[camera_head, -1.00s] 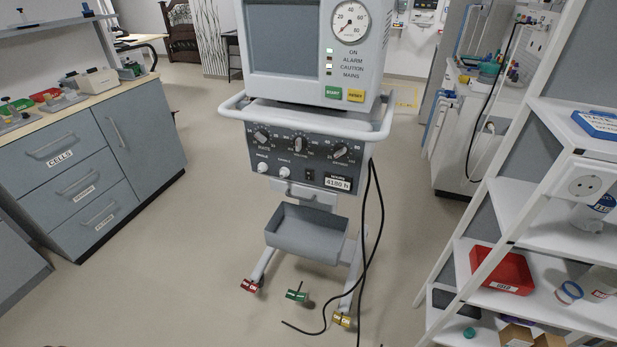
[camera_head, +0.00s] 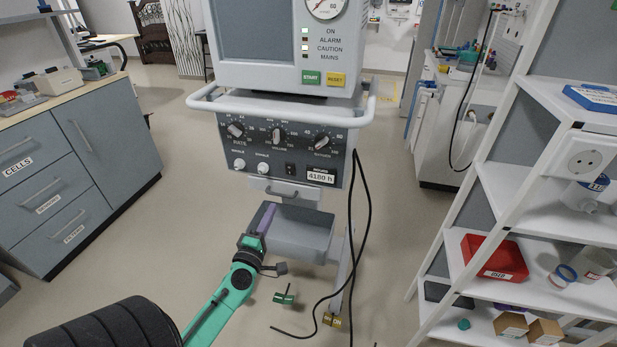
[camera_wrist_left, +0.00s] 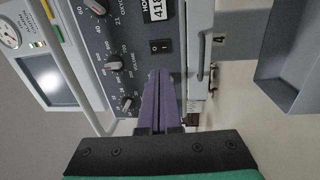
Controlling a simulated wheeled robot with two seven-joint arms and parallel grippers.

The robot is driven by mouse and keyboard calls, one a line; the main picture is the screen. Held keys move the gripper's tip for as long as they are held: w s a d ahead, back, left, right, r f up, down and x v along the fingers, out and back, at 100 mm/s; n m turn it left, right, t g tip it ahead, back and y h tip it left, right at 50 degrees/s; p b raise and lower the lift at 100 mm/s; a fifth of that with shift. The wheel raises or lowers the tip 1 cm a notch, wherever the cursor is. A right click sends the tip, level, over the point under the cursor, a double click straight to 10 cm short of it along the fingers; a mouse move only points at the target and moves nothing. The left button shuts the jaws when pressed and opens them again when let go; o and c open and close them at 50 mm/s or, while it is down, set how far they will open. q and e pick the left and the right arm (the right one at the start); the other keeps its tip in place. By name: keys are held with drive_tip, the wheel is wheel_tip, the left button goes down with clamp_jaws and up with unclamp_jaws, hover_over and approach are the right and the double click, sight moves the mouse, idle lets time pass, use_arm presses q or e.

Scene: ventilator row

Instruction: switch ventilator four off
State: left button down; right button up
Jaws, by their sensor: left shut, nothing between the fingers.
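The wrist view shows the switch (camera_wrist_left: 160,46) sideways, marked I and O; which side is pressed I cannot tell. The ON lamp (camera_head: 305,31) glows green. My left gripper (camera_head: 269,206) is shut and empty, below the panel in front of the tray. In the wrist view its purple fingers (camera_wrist_left: 158,75) point toward the switch. My right gripper is out of view.
A grey tray (camera_head: 300,236) hangs under the panel. Black cables (camera_head: 357,230) run down on its right. White shelves (camera_head: 545,205) stand at right, blue-grey drawers (camera_head: 60,170) at left. A white handle rail (camera_head: 285,112) crosses above the panel.

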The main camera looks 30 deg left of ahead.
use_arm(q)
drive_tip(key=shift+r, duration=0.55)
drive_tip(key=p, duration=0.1)
approach(291, 168)
drive_tip(key=x, duration=0.7)
drive_tip(key=shift+a, duration=0.1)
drive_tip(key=shift+s, duration=0.1)
